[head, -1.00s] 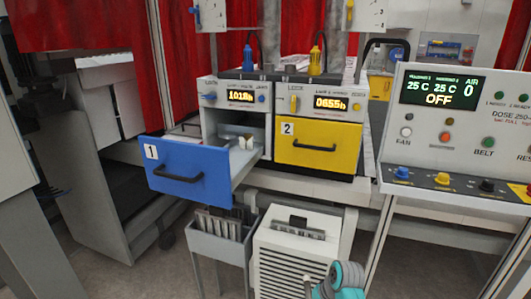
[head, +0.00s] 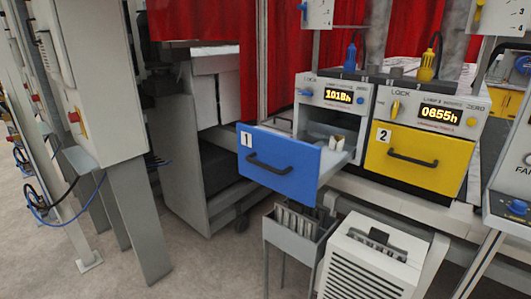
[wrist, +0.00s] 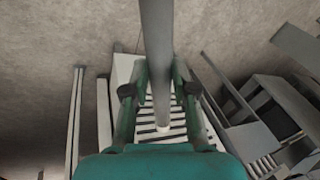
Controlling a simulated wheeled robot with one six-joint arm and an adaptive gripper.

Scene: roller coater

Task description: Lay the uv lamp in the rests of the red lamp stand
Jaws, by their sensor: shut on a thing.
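My gripper (wrist: 158,92) shows in the wrist view, with its teal body at the bottom and a dark fingertip on each side. It is shut on a long grey rod, which I take to be the uv lamp (wrist: 156,40). The lamp runs from the top edge down between the fingers and ends in a pale tip. It is held up above the floor, over a white slatted unit. The head view shows neither my gripper nor the lamp. I see no red lamp stand in either view.
The blue drawer 1 (head: 279,163) is pulled open, and the yellow drawer 2 (head: 405,158) is shut. Below stand a grey bin (head: 295,238) of dark slats and a white louvred unit (head: 372,255). A grey cabinet (head: 95,85) is at left. The floor (head: 205,262) at front left is clear.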

